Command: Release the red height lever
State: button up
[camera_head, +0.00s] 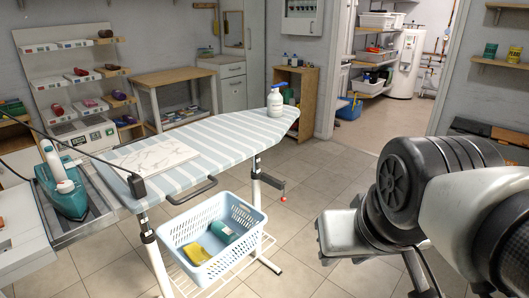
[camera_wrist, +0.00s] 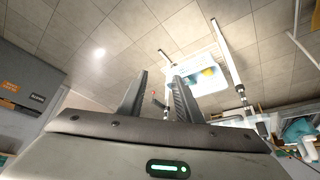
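A light blue basket (camera_head: 168,235) with a yellow item and a teal bottle sits under the board. The tiled floor right of the board is clear.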

aim_at(283, 197)
jog(key=u, duration=0.5)
jog(key=i+l+u, duration=0.15)
jog(key=u, duration=0.2)
jog(key=i+l+u, duration=0.15)
jog(key=l+u, duration=0.2)
jog(key=i+l+u, duration=0.1)
jog(key=l+u, duration=0.3)
jog(key=i+l+u, duration=0.2)
jog(key=l, duration=0.3)
jog(key=l+u, duration=0.15)
jog(key=l, duration=0.3)
jog(key=i+l+u, duration=0.1)
jog(key=l, duration=1.65)
jog(key=k+l+z, duration=0.15)
jog(key=l, duration=0.2)
jog(key=i+j+u, duration=0.15)
jog(key=j, duration=0.2)
